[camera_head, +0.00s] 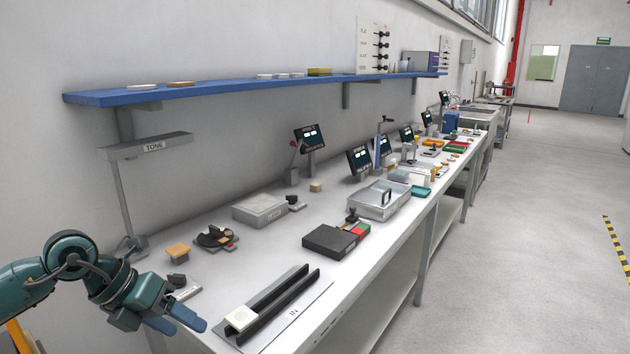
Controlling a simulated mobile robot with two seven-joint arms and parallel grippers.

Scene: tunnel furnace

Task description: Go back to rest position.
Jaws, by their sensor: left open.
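My left gripper (178,322) is at the lower left, by the near left end of the long white workbench (220,283). Its blue fingertips are apart, with nothing seen between them. The two black parallel rails (277,302) lie on a plate to its right, with a pale square block (240,319) at their near end. The gripper appears apart from the block. My right gripper is not in view.
Small fixtures, a black box (330,241), a metal tray (379,203) and several screens (359,159) stand along the bench. A lamp marked TONE (150,146) and a blue shelf (230,85) rise behind. The floor (530,220) at right is clear.

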